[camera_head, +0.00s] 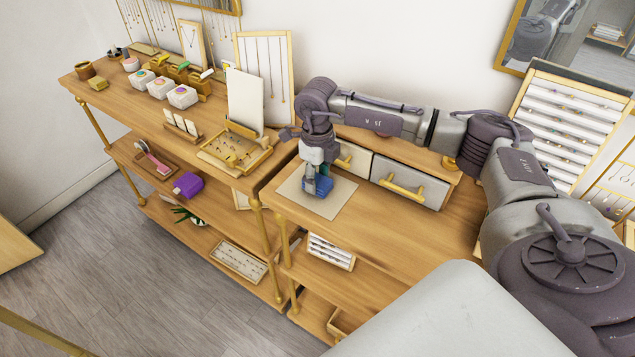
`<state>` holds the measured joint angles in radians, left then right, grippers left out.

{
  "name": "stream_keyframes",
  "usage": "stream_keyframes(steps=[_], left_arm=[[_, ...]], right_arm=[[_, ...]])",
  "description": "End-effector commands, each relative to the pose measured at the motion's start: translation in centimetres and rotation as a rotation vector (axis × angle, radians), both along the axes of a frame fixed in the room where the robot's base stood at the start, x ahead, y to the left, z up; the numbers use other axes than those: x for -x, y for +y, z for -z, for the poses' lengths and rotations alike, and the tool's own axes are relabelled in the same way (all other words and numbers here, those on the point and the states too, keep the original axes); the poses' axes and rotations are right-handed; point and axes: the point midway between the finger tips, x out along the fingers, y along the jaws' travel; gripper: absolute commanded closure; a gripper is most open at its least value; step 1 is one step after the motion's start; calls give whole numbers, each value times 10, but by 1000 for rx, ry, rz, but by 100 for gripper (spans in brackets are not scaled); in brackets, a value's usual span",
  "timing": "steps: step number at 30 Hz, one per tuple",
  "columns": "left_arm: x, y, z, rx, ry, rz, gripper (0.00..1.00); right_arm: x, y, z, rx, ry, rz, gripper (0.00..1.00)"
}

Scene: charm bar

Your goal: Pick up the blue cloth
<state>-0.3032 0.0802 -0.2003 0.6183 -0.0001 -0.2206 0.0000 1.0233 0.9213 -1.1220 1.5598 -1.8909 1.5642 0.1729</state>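The blue cloth (323,209) is a small folded piece on a pale square mat (288,190), on the wooden table in the middle of the head view. My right gripper (317,189) points straight down onto the cloth, its fingertips touching or just over it. The gripper hides part of the cloth. At this size I cannot tell whether the fingers are closed on it. My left gripper is out of view.
Drawers with gold handles (408,178) stand behind the mat. A jewelry tray (236,148) sits on the left table, with necklace displays (265,65) behind. A purple pouch (187,185) lies on the lower shelf. The table right of the mat is clear.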

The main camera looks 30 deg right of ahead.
Motion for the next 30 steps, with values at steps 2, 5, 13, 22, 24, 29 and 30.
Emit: stream_keyframes(steps=[2, 5, 13, 22, 24, 29, 30], left_arm=[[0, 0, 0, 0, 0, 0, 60], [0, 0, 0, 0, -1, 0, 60], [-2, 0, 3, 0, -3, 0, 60], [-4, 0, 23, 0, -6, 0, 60], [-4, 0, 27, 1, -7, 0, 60], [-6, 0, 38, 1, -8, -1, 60], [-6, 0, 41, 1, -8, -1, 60]], right_arm=[[0, 0, 0, 0, 0, 0, 82], [0, 0, 0, 0, -1, 0, 87], [-1, 0, -4, 0, -2, 0, 87], [1, -3, -42, 0, -5, 3, 87], [13, -14, -48, 2, -2, 5, 87], [35, -35, -66, 3, -3, 3, 87], [41, -41, -71, 2, -2, 4, 87]])
